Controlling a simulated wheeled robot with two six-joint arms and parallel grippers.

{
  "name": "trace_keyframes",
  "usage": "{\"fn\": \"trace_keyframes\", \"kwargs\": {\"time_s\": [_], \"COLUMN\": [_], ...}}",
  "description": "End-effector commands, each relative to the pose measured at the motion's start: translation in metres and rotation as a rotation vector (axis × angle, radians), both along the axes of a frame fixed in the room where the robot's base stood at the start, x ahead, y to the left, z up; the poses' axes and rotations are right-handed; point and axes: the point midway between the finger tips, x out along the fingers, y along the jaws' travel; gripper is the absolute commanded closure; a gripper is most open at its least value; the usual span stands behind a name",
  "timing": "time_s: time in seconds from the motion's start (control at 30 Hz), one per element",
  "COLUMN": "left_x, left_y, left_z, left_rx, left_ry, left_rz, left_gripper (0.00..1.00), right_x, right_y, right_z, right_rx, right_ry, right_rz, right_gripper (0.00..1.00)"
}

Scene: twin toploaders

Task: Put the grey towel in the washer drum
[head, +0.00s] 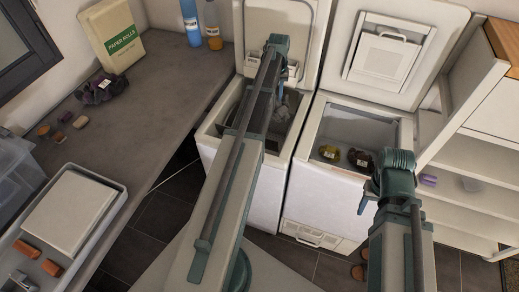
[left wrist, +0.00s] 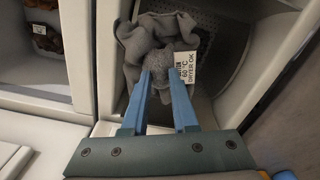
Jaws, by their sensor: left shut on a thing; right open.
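The grey towel (left wrist: 150,45) hangs crumpled from the fingertips of my left gripper (left wrist: 165,75) in the left wrist view. It has a white tag reading "60 °C DRYER OK". The towel is over or inside the opening of the left toploader (head: 212,136), whose lid is up; a perforated drum wall (left wrist: 215,35) shows behind it. In the head view a little grey cloth (head: 290,103) shows beside my left arm, which hides the left gripper. I cannot tell how deep the towel is. My right gripper (head: 366,196), mostly hidden by its wrist, is by the right toploader's front and holds nothing visible.
The right toploader (head: 308,200) is open, with a yellowish cloth (head: 329,152) and a dark cloth (head: 360,158) inside. White shelves (head: 465,150) stand at right.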

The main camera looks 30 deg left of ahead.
Motion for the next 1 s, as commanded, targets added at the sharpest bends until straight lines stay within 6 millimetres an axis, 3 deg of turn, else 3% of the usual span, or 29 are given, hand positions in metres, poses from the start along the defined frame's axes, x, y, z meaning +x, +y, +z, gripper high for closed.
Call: {"fn": "trace_keyframes", "kwargs": {"time_s": [0.2,0.57,0.77,1.0], "left_x": [0.014,0.016,0.016,0.016], "left_y": [0.011,0.013,0.013,0.012], "left_z": [-0.004,-0.008,-0.031,-0.075], "left_rx": [0.0,0.0,0.0,0.0], "left_ry": [0.0,0.0,0.0,0.0], "left_rz": [-0.256,-0.33,-0.329,-0.328], "left_gripper": [1.0,1.0,1.0,1.0], "right_x": [0.0,0.0,0.0,0.0], "right_y": [0.0,0.0,0.0,0.0], "right_z": [-0.004,-0.008,-0.031,-0.075], "right_rx": [0.0,0.0,0.0,0.0], "right_ry": [0.0,0.0,0.0,0.0], "right_rz": [0.0,0.0,0.0,0.0], "right_gripper": [0.5,0.5,0.5,0.5]}}
